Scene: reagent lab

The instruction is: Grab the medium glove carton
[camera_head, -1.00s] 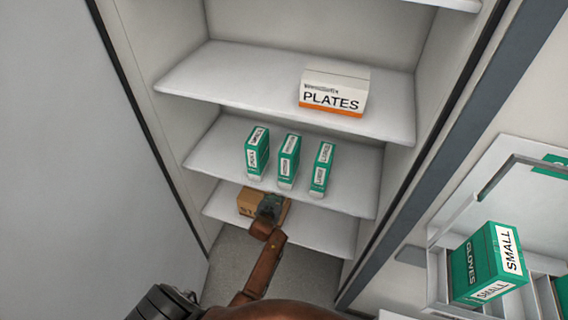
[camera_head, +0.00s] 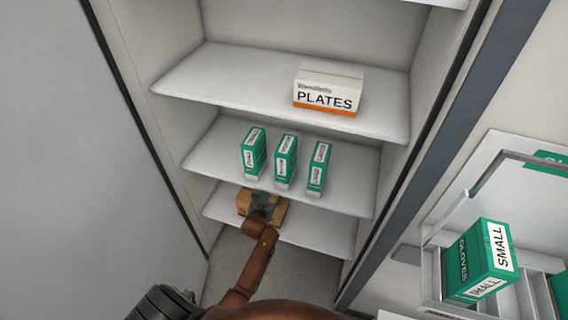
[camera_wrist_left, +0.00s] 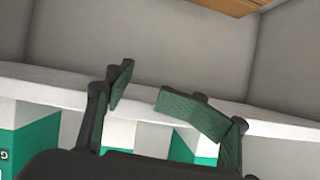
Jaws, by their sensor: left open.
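Three green-and-white glove cartons stand upright in a row on the middle shelf (camera_head: 215,160). The middle one (camera_head: 286,162) is the medium by its place in the row; its label is too small to read surely. It stands between the left carton (camera_head: 254,153) and the right carton (camera_head: 318,168). My left gripper (camera_head: 264,204) is open and empty, below and in front of the row, over the cardboard box. In the left wrist view its fingers (camera_wrist_left: 140,90) are spread in front of the shelf edge, with parts of cartons (camera_wrist_left: 35,145) behind. My right gripper is not shown.
A cardboard box (camera_head: 243,203) sits on the lowest shelf. A white PLATES box (camera_head: 328,92) stands on the shelf above the cartons. At right a white rack (camera_head: 432,285) holds a green SMALL gloves box (camera_head: 480,262). Cabinet side walls bound the shelves.

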